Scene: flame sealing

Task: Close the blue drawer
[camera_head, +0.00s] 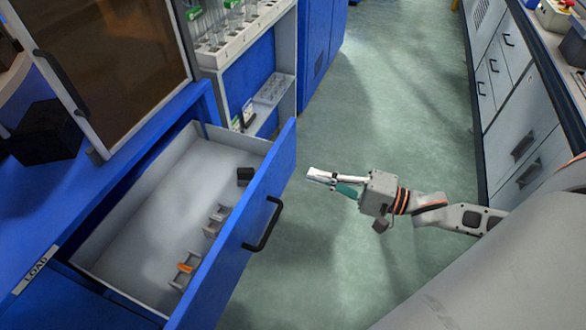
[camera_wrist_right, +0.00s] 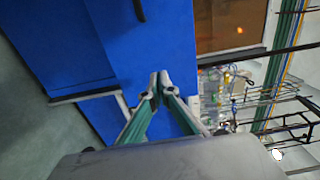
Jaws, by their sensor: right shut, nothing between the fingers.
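The blue drawer (camera_head: 245,238) is pulled out of the blue cabinet in the head view. It has a light grey inside and a black bar handle (camera_head: 265,224) on its front. A small black block and several small holders lie inside it. My right gripper (camera_head: 310,174) is shut and empty. It is to the right of the drawer front's far end, apart from it, with its fingers pointing left. In the right wrist view the shut fingertips (camera_wrist_right: 160,76) show in front of blue surfaces. My left gripper is out of view.
A cabinet with a brown glass door (camera_head: 110,60) stands above the drawer. A white rack with glass tubes (camera_head: 235,35) is behind it. Grey drawers (camera_head: 520,140) line the right side. The green floor (camera_head: 395,100) between is clear.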

